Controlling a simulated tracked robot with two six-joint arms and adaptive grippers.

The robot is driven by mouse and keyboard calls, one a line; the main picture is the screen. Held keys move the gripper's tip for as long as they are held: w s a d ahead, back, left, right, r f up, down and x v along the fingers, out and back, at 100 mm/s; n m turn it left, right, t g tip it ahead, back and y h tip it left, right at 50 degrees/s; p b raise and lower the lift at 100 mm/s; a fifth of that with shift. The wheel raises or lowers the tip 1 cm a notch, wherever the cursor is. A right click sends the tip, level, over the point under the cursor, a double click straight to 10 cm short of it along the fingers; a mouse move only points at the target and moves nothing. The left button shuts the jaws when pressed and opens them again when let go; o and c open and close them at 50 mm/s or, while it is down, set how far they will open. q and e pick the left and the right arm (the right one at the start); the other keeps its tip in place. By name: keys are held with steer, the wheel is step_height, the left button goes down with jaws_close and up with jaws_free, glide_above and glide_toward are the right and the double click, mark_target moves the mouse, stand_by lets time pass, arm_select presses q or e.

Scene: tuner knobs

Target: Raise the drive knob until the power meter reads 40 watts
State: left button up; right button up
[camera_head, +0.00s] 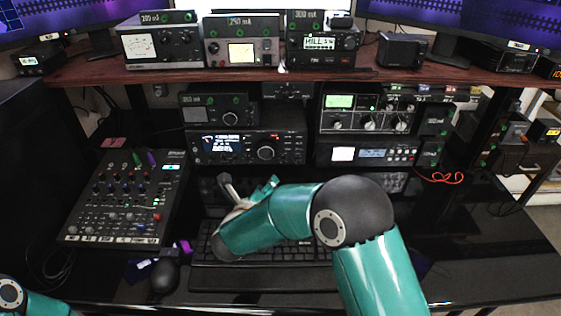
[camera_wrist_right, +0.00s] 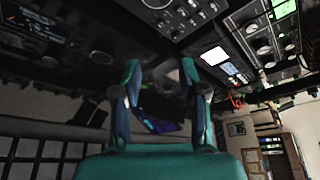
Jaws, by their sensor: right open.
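My right gripper (camera_head: 249,186) is open and empty above the back of the black keyboard (camera_head: 270,277), below the radio with a large round dial (camera_head: 265,153). Its two fingers also show spread apart in the right wrist view (camera_wrist_right: 161,78), with nothing between them. Several radio units carry knobs; I cannot read which is the drive knob. A tuner-like unit (camera_head: 350,121) with a green display and several knobs stands right of the radio. Two needle-type meters, a white one (camera_head: 139,46) and a cream one (camera_head: 241,54), are on the upper shelf; their readings are too small to tell. My left gripper is out of view.
A mixer (camera_head: 120,200) with many small knobs lies at left. A mouse (camera_head: 164,276) is beside the keyboard. The wooden shelf (camera_head: 400,76) overhangs the lower radios. A red cable (camera_head: 440,177) lies at right; the dark desk there is mostly clear.

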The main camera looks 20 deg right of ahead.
mark_target(283, 163)
steer(key=p+x, duration=0.1)
steer(key=x, duration=1.4)
steer(key=shift+d, duration=0.25)
